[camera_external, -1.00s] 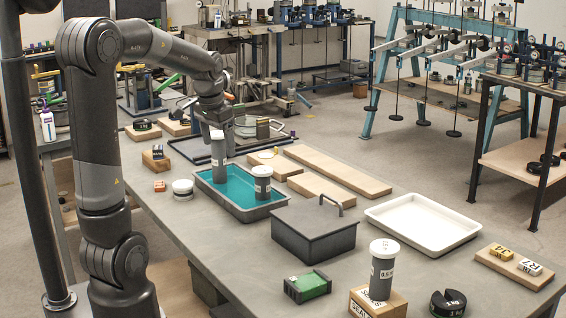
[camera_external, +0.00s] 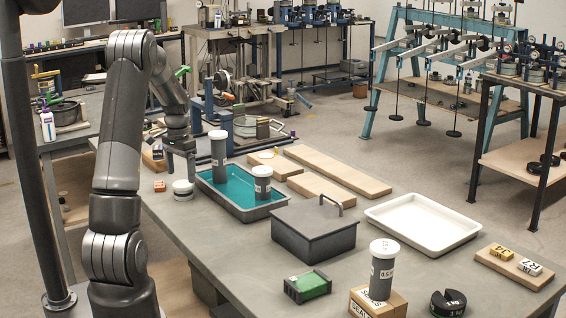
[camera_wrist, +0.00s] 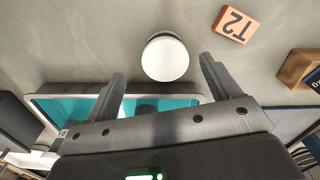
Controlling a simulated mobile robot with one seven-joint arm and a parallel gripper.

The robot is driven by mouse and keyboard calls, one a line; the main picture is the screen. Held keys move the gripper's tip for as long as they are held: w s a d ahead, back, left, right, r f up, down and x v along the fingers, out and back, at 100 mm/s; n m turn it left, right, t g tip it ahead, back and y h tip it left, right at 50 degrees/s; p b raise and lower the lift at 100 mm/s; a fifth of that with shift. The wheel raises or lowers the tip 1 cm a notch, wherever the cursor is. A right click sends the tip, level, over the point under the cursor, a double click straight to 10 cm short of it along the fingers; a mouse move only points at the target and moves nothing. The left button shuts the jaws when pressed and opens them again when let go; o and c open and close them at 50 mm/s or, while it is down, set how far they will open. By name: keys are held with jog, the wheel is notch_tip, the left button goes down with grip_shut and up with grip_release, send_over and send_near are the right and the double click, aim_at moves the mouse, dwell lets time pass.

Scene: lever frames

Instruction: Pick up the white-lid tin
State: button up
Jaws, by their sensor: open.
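A short, round tin with a white lid (camera_external: 183,187) stands on the grey table, left of the teal-lined tray. In the wrist view, the white-lid tin (camera_wrist: 165,58) appears ahead of my fingers, between the lines of their tips. My gripper (camera_external: 180,165) is just above and close to the tin in the external view, pointing down. In the wrist view, my gripper (camera_wrist: 162,70) is open with nothing between the fingers. The tin's side is mostly hidden under its lid in the wrist view.
The tray (camera_external: 245,215) beside the tin holds a tall white-capped cylinder (camera_external: 218,158) and a shorter one (camera_external: 262,182). A small orange T2 block (camera_wrist: 235,24) lies near the tin. A wooden block (camera_wrist: 298,68) is further right in the wrist view. Table in front of the tin is clear.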

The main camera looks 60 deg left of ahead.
aim_at(181, 184)
jog(key=f, duration=0.6)
jog(key=shift+a, duration=0.3)
jog(key=shift+c, duration=0.5)
jog(key=c, duration=1)
jog(key=shift+c, duration=0.2)
jog(key=shift+r, duration=0.1)
